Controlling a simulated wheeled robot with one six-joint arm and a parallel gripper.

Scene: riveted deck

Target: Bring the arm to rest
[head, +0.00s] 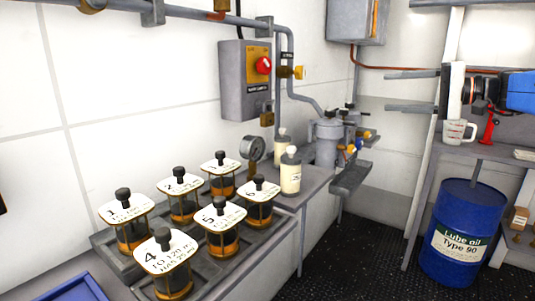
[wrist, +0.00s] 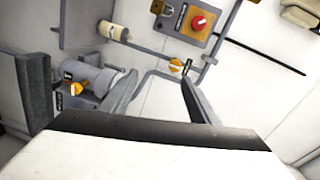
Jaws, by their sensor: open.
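My gripper (head: 388,92) is at the upper right of the head view, held above the level of the right bench. Its two grey fingers point left and are well apart, with nothing between them. In the wrist view my gripper (wrist: 160,90) shows the same two spread fingers, empty, in front of the white wall and pipework. The blue arm link behind it is partly cut off at the picture's right edge.
Several labelled jars (head: 221,226) stand in a grey rack at left front, beside white bottles (head: 290,172). A switch box (head: 245,80) hangs on the wall. A measuring jug (head: 458,131) stands on the right bench, near a blue drum (head: 461,230). The dark floor between is clear.

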